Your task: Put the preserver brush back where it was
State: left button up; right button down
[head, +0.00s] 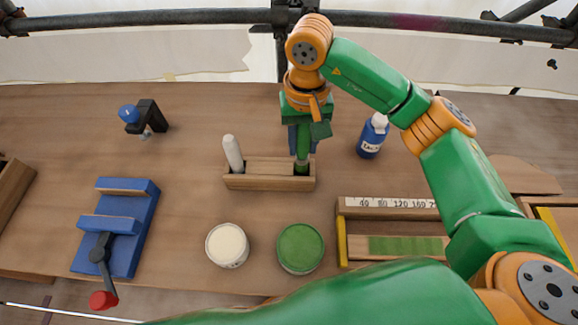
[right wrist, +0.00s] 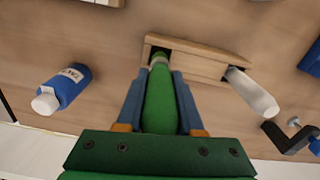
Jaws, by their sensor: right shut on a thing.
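My right gripper (head: 302,148) is shut on the green-handled preserver brush (head: 302,163), which is roughly upright over the right end of the wooden holder (head: 262,182). In the right wrist view the blue fingers (right wrist: 159,82) sit on both sides of the green handle (right wrist: 160,108). The brush's lower end meets the holder's dark opening; its tip is hidden, and I cannot tell how deep it sits. A white-handled brush (head: 233,153) leans in the left end of the holder. My left gripper is not in view.
A blue bottle (head: 373,136) stands right of the holder. A cream tin (head: 227,245) and a green tin (head: 300,248) stand in front of it. A blue clamp fixture (head: 118,228) is at left. A wooden tray with a scale (head: 390,203) lies at right.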

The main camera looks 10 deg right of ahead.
aim_at(303, 161)
notch_tip(303, 161, down, 6)
jog(key=shift+d+r+p, duration=0.1)
jog(key=shift+p, duration=0.55)
jog(key=shift+f+b, duration=0.25)
jog(key=shift+b, duration=0.1)
jog(key=c, duration=0.5)
grip_release()
jog(key=shift+c, duration=0.2)
jog(key=shift+r, duration=0.1)
